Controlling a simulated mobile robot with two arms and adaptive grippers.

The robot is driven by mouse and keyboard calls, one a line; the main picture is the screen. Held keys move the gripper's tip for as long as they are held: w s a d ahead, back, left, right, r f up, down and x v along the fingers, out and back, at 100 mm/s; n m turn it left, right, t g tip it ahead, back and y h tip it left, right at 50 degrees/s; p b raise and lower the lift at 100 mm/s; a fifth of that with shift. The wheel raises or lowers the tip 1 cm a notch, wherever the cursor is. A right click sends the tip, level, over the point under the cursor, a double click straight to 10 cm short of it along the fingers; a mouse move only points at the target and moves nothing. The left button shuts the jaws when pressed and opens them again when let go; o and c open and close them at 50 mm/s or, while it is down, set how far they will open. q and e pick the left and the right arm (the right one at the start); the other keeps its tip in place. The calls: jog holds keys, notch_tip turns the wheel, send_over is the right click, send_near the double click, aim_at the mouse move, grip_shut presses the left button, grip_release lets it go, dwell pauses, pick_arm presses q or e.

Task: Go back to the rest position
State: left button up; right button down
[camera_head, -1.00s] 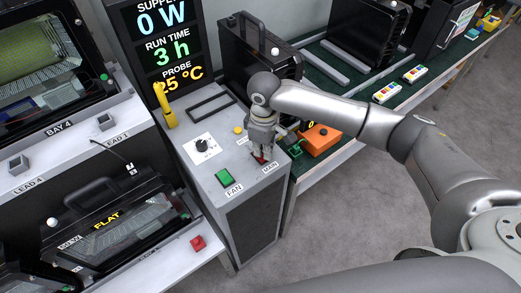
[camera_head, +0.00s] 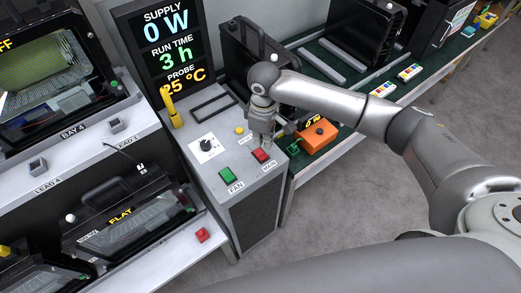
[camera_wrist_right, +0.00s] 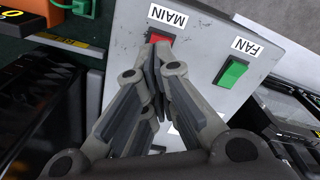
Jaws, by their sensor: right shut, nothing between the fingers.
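My right gripper (camera_head: 262,143) is over the grey control box (camera_head: 262,185), close behind the red MAIN switch (camera_head: 261,155). Its fingers are shut and empty. In the right wrist view the fingertips (camera_wrist_right: 158,50) overlap part of the red MAIN switch (camera_wrist_right: 160,37), and I cannot tell whether they touch it. The green FAN switch (camera_head: 227,174) is beside it, clear of the gripper, and also shows in the right wrist view (camera_wrist_right: 233,72). My left gripper is not in view.
A display (camera_head: 165,45) reads 0 W, 3 h and 25 °C. A yellow probe (camera_head: 171,107) stands on the box. An orange device (camera_head: 318,136) sits right of the gripper on the green bench. Floodlight housings (camera_head: 120,215) stand on shelves at left. Grey floor is open at right.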

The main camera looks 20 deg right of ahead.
jog(key=shift+f, duration=0.1)
dwell(0.3)
jog(key=shift+n+y, duration=0.3)
jog(key=shift+y, duration=0.6)
jog(key=s+a+f, duration=0.1)
jog(key=s+a, duration=0.1)
jog(key=s+a+f, duration=0.1)
jog(key=s+a, duration=0.1)
jog(key=s+a+f, duration=0.1)
jog(key=s+a, duration=0.1)
jog(key=shift+s+a, duration=0.1)
jog(key=shift+a, duration=0.25)
jog(key=s+a+m+t+y, duration=0.2)
jog(key=s+a, duration=0.1)
jog(key=s, duration=0.3)
jog(key=s+d+m+t+h, duration=0.1)
jog(key=s+d+m+h, duration=0.45)
jog(key=s+d, duration=0.9)
notch_tip(320, 180, down, 28)
jog(key=r+y+b, duration=0.1)
jog(key=y+b, duration=0.1)
jog(key=b, duration=0.1)
jog(key=s+d+f+g+b, duration=0.2)
jog(key=s+d+f, duration=0.1)
jog(key=s+f, duration=1.3)
notch_tip(320, 180, down, 4)
jog(key=shift+s+d+f+m+b, duration=0.15)
jog(key=shift+s+d+m+b, duration=0.15)
jog(key=shift+d+m, duration=0.1)
